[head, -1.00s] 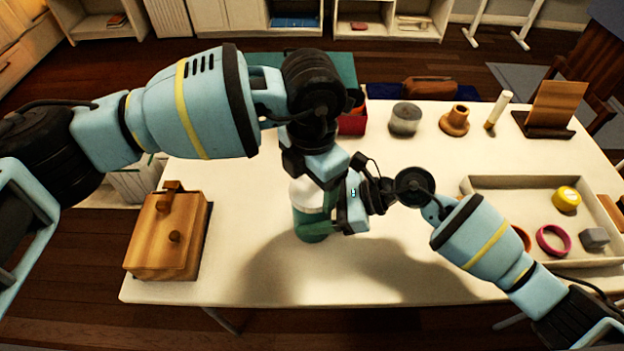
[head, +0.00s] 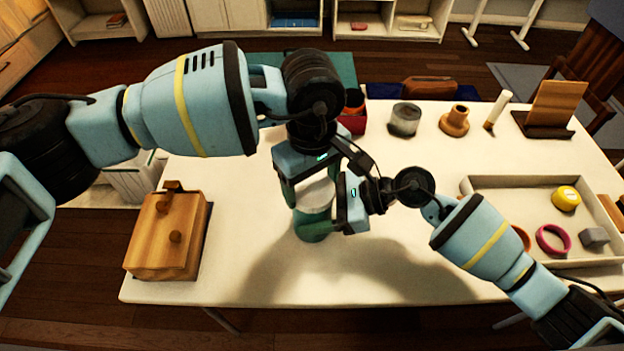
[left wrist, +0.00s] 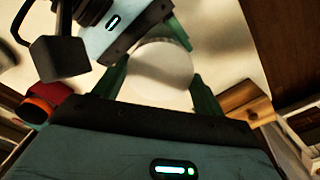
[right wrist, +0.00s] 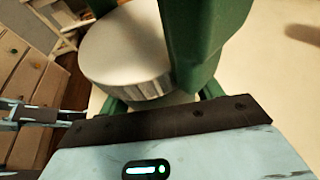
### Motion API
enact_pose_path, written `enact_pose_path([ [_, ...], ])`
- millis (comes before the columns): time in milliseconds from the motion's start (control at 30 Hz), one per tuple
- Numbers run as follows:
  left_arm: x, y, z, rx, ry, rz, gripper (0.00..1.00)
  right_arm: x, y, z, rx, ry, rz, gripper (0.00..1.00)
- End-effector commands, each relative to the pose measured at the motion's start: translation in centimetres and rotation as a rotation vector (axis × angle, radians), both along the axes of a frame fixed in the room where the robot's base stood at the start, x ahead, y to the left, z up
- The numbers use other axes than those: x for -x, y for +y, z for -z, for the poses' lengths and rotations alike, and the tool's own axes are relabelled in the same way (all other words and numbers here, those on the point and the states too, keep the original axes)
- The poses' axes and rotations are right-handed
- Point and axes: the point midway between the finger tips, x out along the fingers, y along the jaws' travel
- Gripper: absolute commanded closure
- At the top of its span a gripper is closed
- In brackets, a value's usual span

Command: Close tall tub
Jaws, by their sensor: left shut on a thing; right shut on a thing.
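The tall tub (head: 312,229) stands upright near the table's front edge, with a green body and a round white lid (head: 317,193) on top. The lid also shows in the left wrist view (left wrist: 160,72) and, with its ribbed side, in the right wrist view (right wrist: 122,52). My left gripper (head: 312,185) points down from above, its green fingers shut on either side of the lid. My right gripper (head: 318,220) comes in from the right, low down, shut around the tub's body below the lid. Whether the lid is fully seated cannot be told.
A shallow tray (head: 490,185) with several small items is at the right. The front middle is bare.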

Motion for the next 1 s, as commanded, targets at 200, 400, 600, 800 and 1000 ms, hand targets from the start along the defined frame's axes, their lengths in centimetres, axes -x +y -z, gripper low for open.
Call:
enact_pose_path([
  [200,-0.1,0.1,0.0,-0.001,-0.002,0.095,0.57,0.1,0.0,0.0,0.0,0.0,-0.002,0.99],
  [400,-0.1,0.0,0.0,0.0,-0.002,0.094,0.08,0.1,0.0,0.0,0.0,0.0,-0.002,0.99],
  [600,0.0,0.0,0.0,0.001,-0.001,0.094,0.08,0.1,0.1,0.0,0.0,0.0,-0.002,0.99],
  [800,0.0,-0.1,-1.2,0.002,-0.002,0.096,0.08,0.1,0.1,0.0,0.0,0.001,-0.002,0.99],
  [1000,0.0,-0.2,-3.7,0.004,-0.003,0.097,0.08,0.1,0.1,0.0,0.0,0.001,-0.002,0.99],
])
